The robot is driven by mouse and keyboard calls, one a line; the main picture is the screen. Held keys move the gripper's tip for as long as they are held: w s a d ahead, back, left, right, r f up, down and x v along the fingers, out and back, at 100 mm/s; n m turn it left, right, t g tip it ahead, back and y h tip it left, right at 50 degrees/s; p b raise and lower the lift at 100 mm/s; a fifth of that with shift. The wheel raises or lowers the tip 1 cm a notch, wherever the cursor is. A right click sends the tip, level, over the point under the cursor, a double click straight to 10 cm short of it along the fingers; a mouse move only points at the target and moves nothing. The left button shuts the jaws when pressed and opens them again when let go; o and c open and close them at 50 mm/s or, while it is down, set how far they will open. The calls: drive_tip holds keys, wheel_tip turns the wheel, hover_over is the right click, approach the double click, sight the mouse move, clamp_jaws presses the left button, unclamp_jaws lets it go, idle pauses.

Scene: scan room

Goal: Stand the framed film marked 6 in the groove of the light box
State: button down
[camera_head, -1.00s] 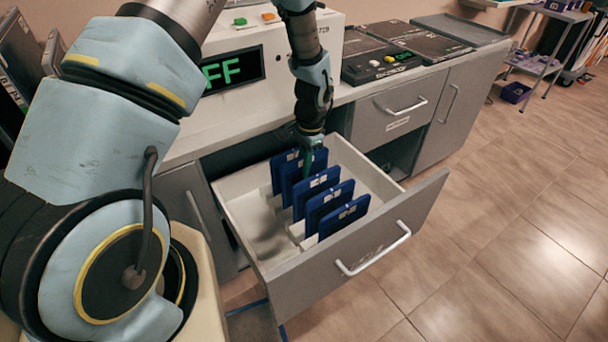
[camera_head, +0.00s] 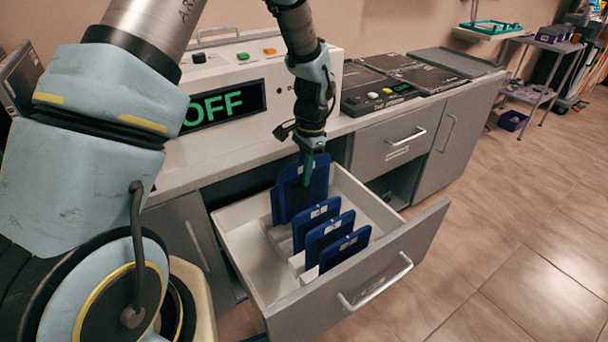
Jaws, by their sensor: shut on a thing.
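My gripper (camera_head: 309,166) points down over the open drawer, shut on the top edge of a blue framed film (camera_head: 297,196). That film is upright and raised above the others. Several blue framed films stay standing in the drawer, with three in front (camera_head: 316,223) and one mostly hidden behind the held film. Their white labels are too small to read, so I cannot tell which is marked 6. A pale box with a green OFF display (camera_head: 224,106) stands on the counter behind the drawer. I cannot tell whether it is the light box, and no groove shows.
The open drawer (camera_head: 335,303) juts out from the grey cabinet. Dark panels with buttons (camera_head: 372,92) lie on the counter to the right. A grey tray (camera_head: 452,62) lies beyond them. A trolley (camera_head: 541,70) stands at the far right. The floor to the right is clear.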

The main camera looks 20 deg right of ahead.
drive_tip(key=shift+r+p, duration=3.25)
drive_tip(key=shift+r, duration=1.1)
